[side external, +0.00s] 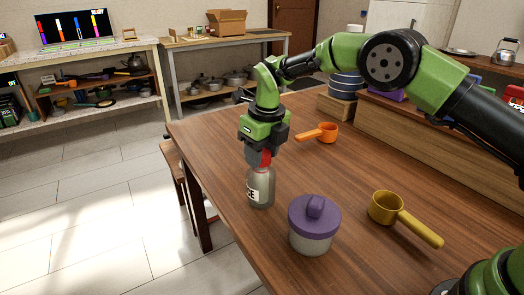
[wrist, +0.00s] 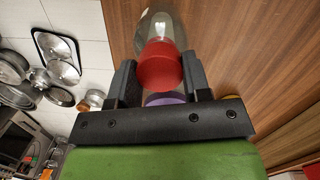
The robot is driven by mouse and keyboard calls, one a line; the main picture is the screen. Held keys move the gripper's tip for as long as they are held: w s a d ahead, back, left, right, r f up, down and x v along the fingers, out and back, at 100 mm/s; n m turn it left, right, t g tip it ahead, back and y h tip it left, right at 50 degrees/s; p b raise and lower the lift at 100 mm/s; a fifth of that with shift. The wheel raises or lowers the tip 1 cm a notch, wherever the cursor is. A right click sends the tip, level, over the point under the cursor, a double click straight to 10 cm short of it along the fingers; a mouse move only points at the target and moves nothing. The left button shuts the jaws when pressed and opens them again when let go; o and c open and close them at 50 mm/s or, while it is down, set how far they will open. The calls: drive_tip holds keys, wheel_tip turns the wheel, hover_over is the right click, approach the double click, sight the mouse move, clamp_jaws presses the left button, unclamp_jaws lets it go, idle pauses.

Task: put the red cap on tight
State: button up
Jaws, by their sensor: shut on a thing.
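A clear bottle (side external: 261,190) with a white label stands upright on the wooden table, near its left edge. The red cap (side external: 265,158) is at the bottle's mouth. My gripper (side external: 262,152) points down over the bottle, shut on the cap. In the wrist view the red cap (wrist: 158,66) sits between the two dark fingers of my gripper (wrist: 158,73), with the clear bottle (wrist: 155,28) directly beyond it. The cap's lower edge meets the bottle's top. I cannot tell how far it is threaded.
A pot with a purple lid (side external: 315,215) stands close to the right of the bottle. A wooden shelf unit (side external: 430,150) runs along the back right.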

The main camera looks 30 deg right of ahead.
drive_tip(key=shift+m, duration=0.5)
drive_tip(key=o, duration=1)
drive_tip(key=shift+r, duration=2.5)
